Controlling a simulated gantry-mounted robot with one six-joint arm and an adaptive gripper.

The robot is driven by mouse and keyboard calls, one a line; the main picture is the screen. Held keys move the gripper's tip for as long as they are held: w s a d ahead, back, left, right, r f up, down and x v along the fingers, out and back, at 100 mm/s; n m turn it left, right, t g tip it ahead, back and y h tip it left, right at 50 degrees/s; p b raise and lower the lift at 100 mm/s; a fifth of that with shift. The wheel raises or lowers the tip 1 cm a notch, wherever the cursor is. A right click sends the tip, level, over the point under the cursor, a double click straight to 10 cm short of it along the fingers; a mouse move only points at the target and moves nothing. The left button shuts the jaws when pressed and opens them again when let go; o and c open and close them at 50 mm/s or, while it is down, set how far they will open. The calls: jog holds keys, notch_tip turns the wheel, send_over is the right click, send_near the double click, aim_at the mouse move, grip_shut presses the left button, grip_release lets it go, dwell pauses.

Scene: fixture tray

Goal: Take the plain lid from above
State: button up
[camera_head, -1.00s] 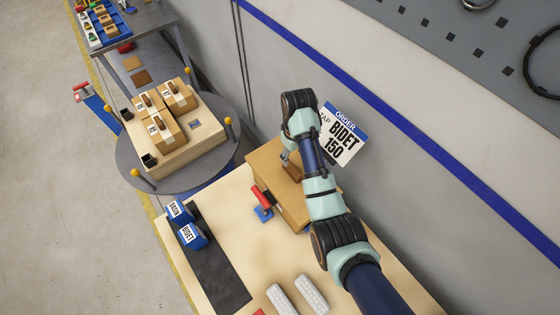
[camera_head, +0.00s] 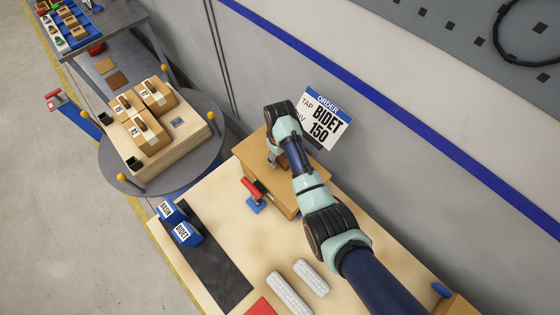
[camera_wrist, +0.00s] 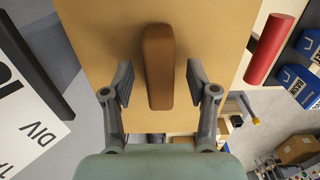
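The plain lid is the tan top (camera_head: 252,150) of a box at the back of the bench, below the order card. It carries a brown bar handle (camera_wrist: 158,65), upright in the wrist view. My gripper (camera_wrist: 160,82) is open above the lid, with one finger on each side of the handle and a gap on both sides. In the head view, my gripper (camera_head: 274,162) is at the lid, and my wrist hides part of the lid and handle.
A red handle (camera_head: 252,187) on a blue base stands close in front of the box. The order card (camera_head: 322,120) is on the wall behind. Blue blocks (camera_head: 185,234) lie on a dark mat (camera_head: 215,270), with white ribbed pieces (camera_head: 288,292) nearer. A turntable (camera_head: 120,165) holds several cartons.

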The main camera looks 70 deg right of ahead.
grip_shut()
jog(key=shift+r, duration=0.1)
notch_tip(320, 180, up, 9)
jog(key=shift+d, duration=0.1)
notch_tip(320, 180, up, 11)
jog(key=p, duration=1)
